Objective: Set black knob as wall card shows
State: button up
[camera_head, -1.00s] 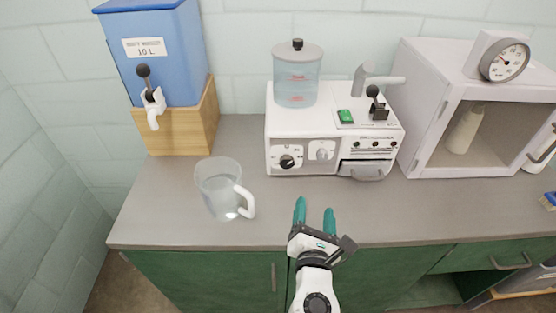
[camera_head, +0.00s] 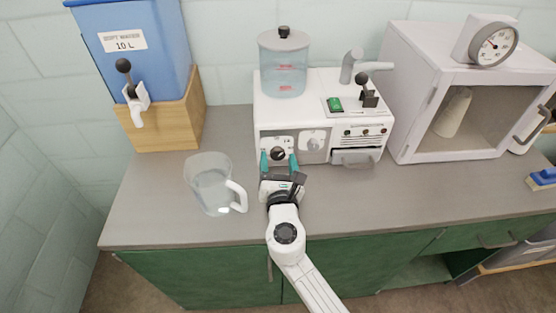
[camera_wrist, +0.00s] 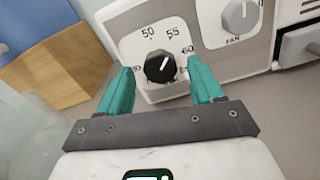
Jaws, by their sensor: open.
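The black knob (camera_head: 278,154) sits on a white dial plate at the left of the white machine's (camera_head: 322,107) front. In the wrist view the black knob (camera_wrist: 160,67) is ringed by numbers; 50, 55 and 60 are readable, and its white pointer line aims up and right, between 55 and 60. My gripper (camera_head: 279,160) is open, its teal fingers either side of the knob in the picture. In the wrist view the fingertips (camera_wrist: 161,75) stand left and right of the knob with gaps; I cannot tell the remaining depth. No wall card shows.
A grey FAN knob (camera_wrist: 240,16) is just right of the dial. A clear jug (camera_head: 212,184) stands left of my gripper. A blue water tank (camera_head: 135,50) on a wooden stand and a white cabinet (camera_head: 400,115) flank the machine.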

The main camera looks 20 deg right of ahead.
jog(key=shift+w+d, duration=0.1)
jog(key=shift+w, duration=0.15)
jog(key=c, duration=1.1)
jog(key=shift+o, duration=0.2)
jog(key=shift+f+m, duration=0.1)
jog(key=shift+m, duration=0.2)
jog(key=m+b, duration=0.4)
jog(key=shift+f, duration=0.1)
jog(key=shift+m+b, duration=1.3)
jog(key=shift+m, duration=0.8)
